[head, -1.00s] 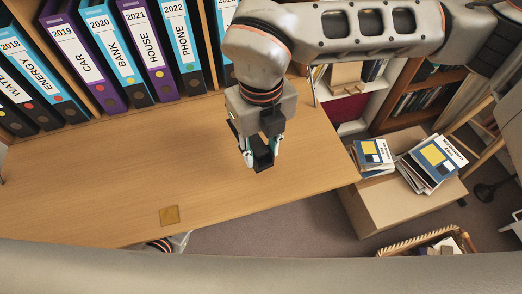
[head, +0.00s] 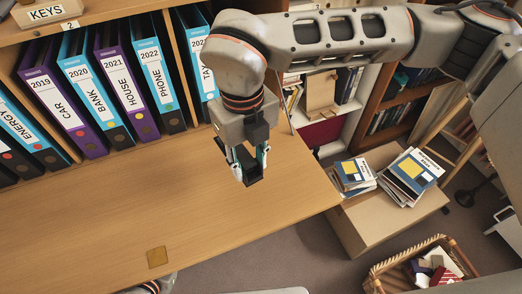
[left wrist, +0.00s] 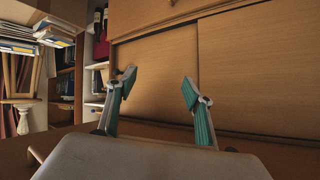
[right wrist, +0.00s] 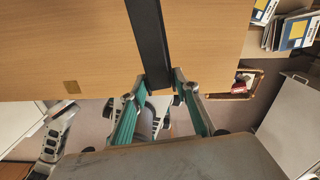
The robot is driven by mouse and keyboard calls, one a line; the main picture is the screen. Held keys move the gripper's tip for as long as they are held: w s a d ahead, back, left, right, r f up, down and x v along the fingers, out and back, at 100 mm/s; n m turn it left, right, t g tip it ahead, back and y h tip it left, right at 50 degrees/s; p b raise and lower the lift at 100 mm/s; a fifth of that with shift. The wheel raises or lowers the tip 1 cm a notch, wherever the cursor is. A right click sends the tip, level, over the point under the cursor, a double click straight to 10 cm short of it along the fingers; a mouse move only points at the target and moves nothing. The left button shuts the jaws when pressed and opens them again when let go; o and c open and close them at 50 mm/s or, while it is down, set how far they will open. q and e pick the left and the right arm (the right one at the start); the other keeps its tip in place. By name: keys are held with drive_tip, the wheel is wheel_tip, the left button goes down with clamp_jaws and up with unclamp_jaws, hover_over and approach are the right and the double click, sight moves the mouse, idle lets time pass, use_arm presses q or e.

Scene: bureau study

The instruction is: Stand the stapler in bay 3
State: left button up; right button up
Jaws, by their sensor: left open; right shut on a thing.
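My right gripper (head: 250,172) is shut on a black stapler (head: 252,178), holding it over the right part of the desk (head: 90,225). In the right wrist view the stapler (right wrist: 152,45) is a long dark bar between the fingertips (right wrist: 160,82). My left gripper (left wrist: 157,80) is open and empty in the left wrist view, facing wooden panels; it is not visible in the head view. A bay labelled 2 (head: 69,26) holds several binders. Right of its divider (head: 181,65) is another bay with a blue binder (head: 200,50); its number is hidden.
A small brown square (head: 157,257) lies near the desk's front edge. Right of the desk are a cardboard box (head: 370,225) with book stacks (head: 410,172) and a wicker basket (head: 425,262). Most of the desk top is clear.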

drive_tip(key=w+d+r+m+p, duration=0.2)
drive_tip(key=w+d+r, duration=0.8)
drive_tip(key=w+r, duration=0.25)
use_arm(q)
drive_tip(key=shift+s+d+f+g+b, duration=0.2)
drive_tip(key=shift+s+d+f+b, duration=0.1)
drive_tip(key=shift+s+f, duration=0.4)
drive_tip(key=shift+s+d+f+g+b, duration=0.2)
drive_tip(key=shift+s+d+f+b, duration=0.05)
drive_tip(key=shift+s+f, duration=0.4)
use_arm(e)
drive_tip(key=shift+w+d+f, duration=0.1)
drive_tip(key=shift+d+f, duration=0.05)
drive_tip(key=shift+f, duration=5)
drive_tip(key=shift+w+d+f, duration=0.1)
drive_tip(key=shift+d+f, duration=0.05)
drive_tip(key=shift+f, duration=4.95)
drive_tip(key=shift+f, duration=0.15)
drive_tip(key=o, duration=1.2)
drive_tip(key=shift+o, duration=0.2)
